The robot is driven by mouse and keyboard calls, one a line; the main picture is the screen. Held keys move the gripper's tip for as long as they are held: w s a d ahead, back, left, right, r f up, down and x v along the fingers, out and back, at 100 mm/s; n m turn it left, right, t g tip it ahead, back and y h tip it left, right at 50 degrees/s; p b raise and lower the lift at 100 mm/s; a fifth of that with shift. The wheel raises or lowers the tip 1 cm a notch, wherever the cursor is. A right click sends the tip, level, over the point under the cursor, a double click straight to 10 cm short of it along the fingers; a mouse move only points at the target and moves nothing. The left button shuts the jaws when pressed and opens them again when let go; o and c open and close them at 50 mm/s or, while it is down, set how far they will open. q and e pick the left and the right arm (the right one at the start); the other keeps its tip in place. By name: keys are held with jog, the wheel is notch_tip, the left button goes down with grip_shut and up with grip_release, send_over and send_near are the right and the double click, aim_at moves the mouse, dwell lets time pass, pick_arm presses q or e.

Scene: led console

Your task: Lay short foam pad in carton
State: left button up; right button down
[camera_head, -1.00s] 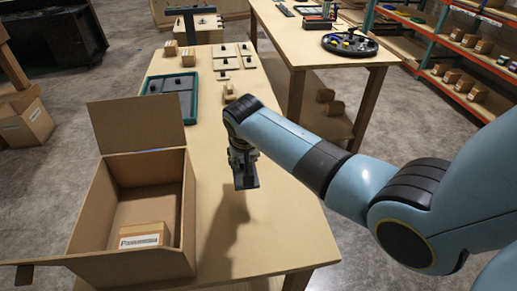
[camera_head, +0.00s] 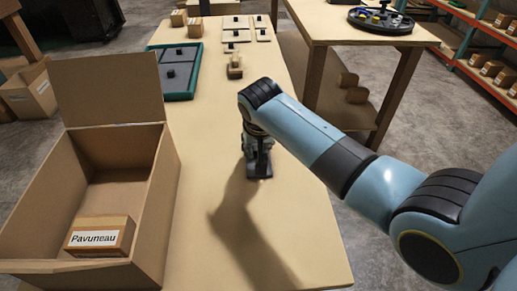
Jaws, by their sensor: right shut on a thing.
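The open carton (camera_head: 165,215) stands on the left of the table, its back flap raised. My right gripper (camera_head: 258,160) is right of the carton, above the table, pointing down. It is shut on a small dark piece (camera_head: 260,172), seen partly from the side; I cannot tell for sure that it is the short foam pad. My arm hides part of the gripper. My left gripper is not in view.
A green-rimmed tray (camera_head: 196,88) with grey knobbed pads lies further back. Beige knobbed plates (camera_head: 237,36), a small wooden block (camera_head: 235,67) and small cartons (camera_head: 194,27) lie beyond. The table right of the carton is clear. A second table (camera_head: 345,30) stands at the back right.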

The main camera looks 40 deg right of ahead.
jog(key=shift+a+r, duration=0.1)
jog(key=shift+a, duration=0.05)
jog(key=c, duration=1.1)
grip_release()
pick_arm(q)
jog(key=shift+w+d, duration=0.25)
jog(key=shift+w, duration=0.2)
